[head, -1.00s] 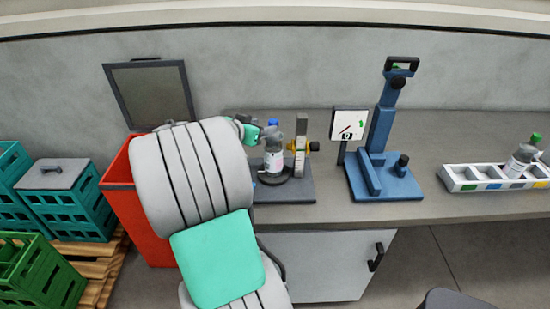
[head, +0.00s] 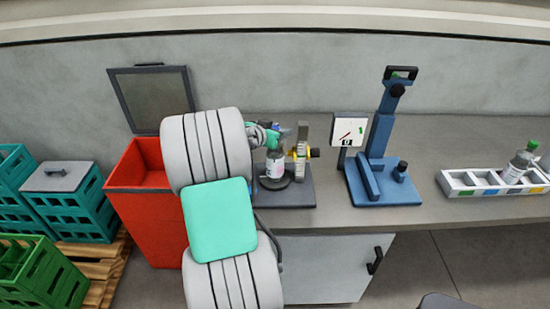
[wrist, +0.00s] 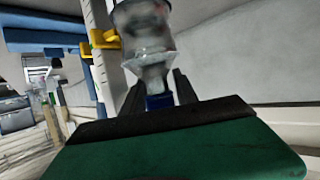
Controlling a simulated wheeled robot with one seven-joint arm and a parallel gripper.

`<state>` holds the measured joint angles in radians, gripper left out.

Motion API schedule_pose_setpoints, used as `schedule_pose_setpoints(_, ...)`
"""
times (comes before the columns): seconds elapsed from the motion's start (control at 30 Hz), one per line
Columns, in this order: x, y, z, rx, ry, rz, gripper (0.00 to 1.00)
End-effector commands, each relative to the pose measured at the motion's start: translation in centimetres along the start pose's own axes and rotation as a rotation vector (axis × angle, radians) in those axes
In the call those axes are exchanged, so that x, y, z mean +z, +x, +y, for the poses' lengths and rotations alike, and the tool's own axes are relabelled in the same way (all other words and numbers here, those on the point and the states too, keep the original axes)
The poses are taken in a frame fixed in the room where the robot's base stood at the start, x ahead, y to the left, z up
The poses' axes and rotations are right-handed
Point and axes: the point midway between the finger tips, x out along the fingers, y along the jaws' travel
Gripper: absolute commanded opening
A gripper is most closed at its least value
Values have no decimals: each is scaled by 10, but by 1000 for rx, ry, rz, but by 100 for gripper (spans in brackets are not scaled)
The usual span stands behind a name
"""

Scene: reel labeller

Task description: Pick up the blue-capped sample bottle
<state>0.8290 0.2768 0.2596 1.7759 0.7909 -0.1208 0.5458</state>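The blue-capped sample bottle (head: 275,163) stands upright on the dark round plate of the labeller (head: 297,193), with a white label on its side. My gripper (head: 275,133) is at the top of the bottle, reaching in from the left, and partly hides the cap. In the wrist view the bottle (wrist: 150,38) is grey and clear, and its blue cap (wrist: 159,102) sits between the two dark fingers of my gripper (wrist: 160,88). The fingers lie close on both sides of the cap. Whether they press on it I cannot tell.
A yellow-and-grey upright part (head: 302,148) stands just right of the bottle. Further right are a dial gauge (head: 350,129), a blue stand (head: 380,150) and a white tray (head: 480,191) holding a green-capped bottle (head: 521,162). A red bin (head: 140,195) is at left.

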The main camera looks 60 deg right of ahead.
Motion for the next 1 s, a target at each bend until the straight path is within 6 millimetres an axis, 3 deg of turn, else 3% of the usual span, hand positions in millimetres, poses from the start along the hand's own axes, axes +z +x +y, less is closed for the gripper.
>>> schedule_pose_setpoints(0.4, 0, 0, 0, -1, 0, 0, 0)
schedule_pose_setpoints(1.0, 0, 0, -1, -1, 0, 0, 0)
